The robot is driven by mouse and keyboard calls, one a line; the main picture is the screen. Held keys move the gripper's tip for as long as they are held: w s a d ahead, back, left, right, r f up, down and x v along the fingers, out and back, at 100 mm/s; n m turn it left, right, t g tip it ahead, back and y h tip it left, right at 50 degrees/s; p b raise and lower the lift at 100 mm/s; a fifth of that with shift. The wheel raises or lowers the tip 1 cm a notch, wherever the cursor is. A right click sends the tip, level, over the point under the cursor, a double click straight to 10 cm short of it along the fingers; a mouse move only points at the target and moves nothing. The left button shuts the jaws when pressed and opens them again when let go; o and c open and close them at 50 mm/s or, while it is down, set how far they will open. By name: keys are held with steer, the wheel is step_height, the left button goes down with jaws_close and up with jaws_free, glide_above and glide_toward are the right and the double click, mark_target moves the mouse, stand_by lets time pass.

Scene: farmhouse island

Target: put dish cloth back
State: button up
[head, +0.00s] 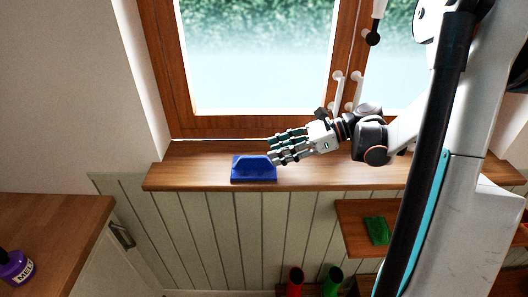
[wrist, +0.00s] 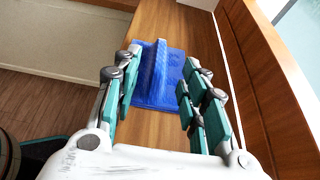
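A blue item (head: 250,172) with a flat base and an upright ridge lies on the wooden windowsill. The wrist view also shows it (wrist: 174,82), its ridge standing between the finger lines. I cannot tell for sure whether it is the dish cloth. My gripper (head: 272,150) is at its right side in the head view, just above the sill. In the wrist view my gripper (wrist: 163,62) is open, with a gap on each side of the ridge. A green, cloth-like piece (head: 377,230) lies on the lower shelf; it could also be the cloth.
The windowsill (head: 200,178) runs under the window and is otherwise clear. A wooden shelf (head: 352,213) sits below it at right. Red (head: 294,280) and green (head: 333,279) cylindrical objects stand lower down. A counter (head: 60,215) at left holds a purple jar (head: 15,268).

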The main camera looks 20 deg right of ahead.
steer(key=v, duration=0.5)
steer(key=shift+s+d+r+p, duration=0.15)
steer(key=shift+d+p, duration=0.15)
steer(key=shift+p, duration=0.1)
